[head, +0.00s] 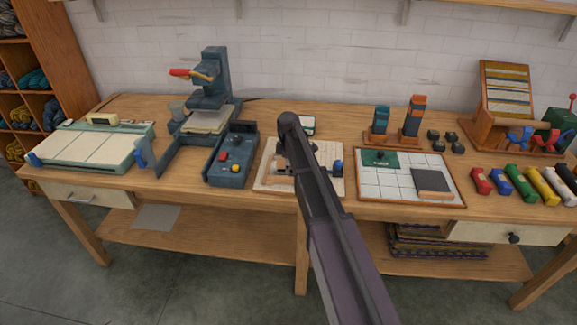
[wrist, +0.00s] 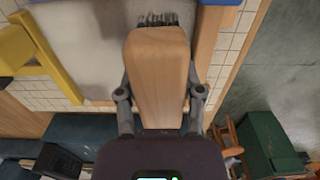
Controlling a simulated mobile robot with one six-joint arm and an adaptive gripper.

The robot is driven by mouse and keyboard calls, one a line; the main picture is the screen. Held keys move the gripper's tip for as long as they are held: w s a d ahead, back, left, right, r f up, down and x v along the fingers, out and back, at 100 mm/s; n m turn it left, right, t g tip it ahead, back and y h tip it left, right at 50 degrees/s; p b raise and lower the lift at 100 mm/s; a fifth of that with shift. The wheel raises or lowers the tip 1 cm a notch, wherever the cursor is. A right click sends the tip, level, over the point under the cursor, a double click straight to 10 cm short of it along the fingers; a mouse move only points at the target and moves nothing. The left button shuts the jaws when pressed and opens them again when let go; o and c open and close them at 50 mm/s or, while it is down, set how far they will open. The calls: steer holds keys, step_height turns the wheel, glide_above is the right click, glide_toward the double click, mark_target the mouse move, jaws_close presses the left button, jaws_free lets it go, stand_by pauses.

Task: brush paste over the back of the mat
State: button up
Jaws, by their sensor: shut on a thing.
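My gripper (wrist: 159,98) is shut on a brush (wrist: 158,70) with a broad wooden handle; its fingers grip the handle's two sides in the wrist view. Dark bristles show at the handle's far end. A plain grey sheet, which looks like the back of the mat (wrist: 95,45), lies beyond and left of the brush. I cannot tell whether the bristles touch it. In the head view my arm reaches over a pale gridded board (head: 268,183) at the bench's middle and hides part of it; the brush is not clear there.
A yellow clamp (wrist: 45,55) and a wooden strip (wrist: 208,40) flank the sheet. Left of the board stand a dark control box (head: 232,160) and a press (head: 212,80). Right of it lie a tiled tray (head: 398,187) and several coloured skeins (head: 520,183).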

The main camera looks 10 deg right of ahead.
mark_target(283, 160)
step_height(283, 160, up, 6)
steer(key=p, duration=0.6)
stand_by(0.6)
steer(key=shift+r+p, duration=1.5)
steer(key=shift+p, duration=0.1)
steer(key=shift+a+f, duration=0.1)
steer(key=shift+w+a+f+b, duration=0.25)
steer(key=shift+a+f+b, duration=0.15)
steer(key=shift+a+b, duration=0.15)
steer(key=shift+w+a+f, duration=0.1)
steer(key=shift+a, duration=0.25)
